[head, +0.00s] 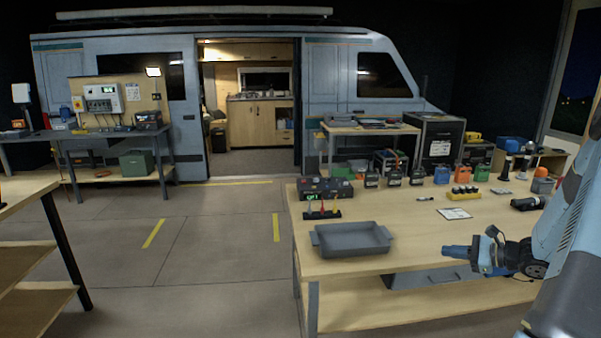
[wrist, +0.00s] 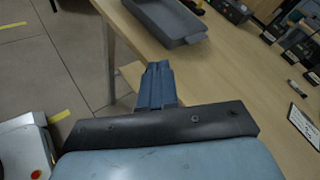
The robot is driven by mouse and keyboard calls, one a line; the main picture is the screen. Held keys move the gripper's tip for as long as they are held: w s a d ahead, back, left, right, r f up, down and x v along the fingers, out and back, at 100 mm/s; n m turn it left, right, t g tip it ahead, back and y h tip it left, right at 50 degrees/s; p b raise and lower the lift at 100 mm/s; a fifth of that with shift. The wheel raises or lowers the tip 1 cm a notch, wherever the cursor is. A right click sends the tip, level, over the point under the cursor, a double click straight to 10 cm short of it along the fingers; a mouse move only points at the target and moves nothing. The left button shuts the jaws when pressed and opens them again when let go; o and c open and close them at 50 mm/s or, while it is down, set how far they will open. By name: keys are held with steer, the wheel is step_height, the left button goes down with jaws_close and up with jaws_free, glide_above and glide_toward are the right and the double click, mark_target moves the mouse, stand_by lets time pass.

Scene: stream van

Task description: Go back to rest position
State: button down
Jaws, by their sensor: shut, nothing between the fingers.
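My gripper (head: 446,251) is at the right in the head view, in front of the near edge of the wooden workbench (head: 400,215), pointing left. In the wrist view my gripper (wrist: 157,66) shows with its blue fingers shut together and nothing between them. The grey tray (head: 350,240) lies on the workbench to the left of the gripper, apart from it. The tray also shows at the top of the wrist view (wrist: 180,38).
A wooden shelf unit (head: 30,255) is at left. Open floor (head: 190,240) with yellow marks lies between, before the blue van (head: 125,70).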

steer(key=s+a+r+n+g+h, duration=0.2)
steer(key=s+a+r+n+g, duration=0.25)
steer(key=a+r, duration=0.35)
steer(key=s+a+r+n+g+h, duration=0.25)
steer(key=s+a+r+n, duration=0.35)
steer(key=a, duration=0.3)
steer(key=s+a+r+n+t+h, duration=0.1)
steer(key=s+a+r+n+h, duration=0.1)
steer(key=s+r+n, duration=0.3)
steer(key=s+a+r+n+t+h, duration=0.2)
steer(key=s+r+n+h, duration=0.2)
steer(key=s, duration=0.8)
steer(key=shift+s+r+n+t+h, duration=0.25)
steer(key=shift+r+n+t+h, duration=0.1)
steer(key=shift+r, duration=0.85)
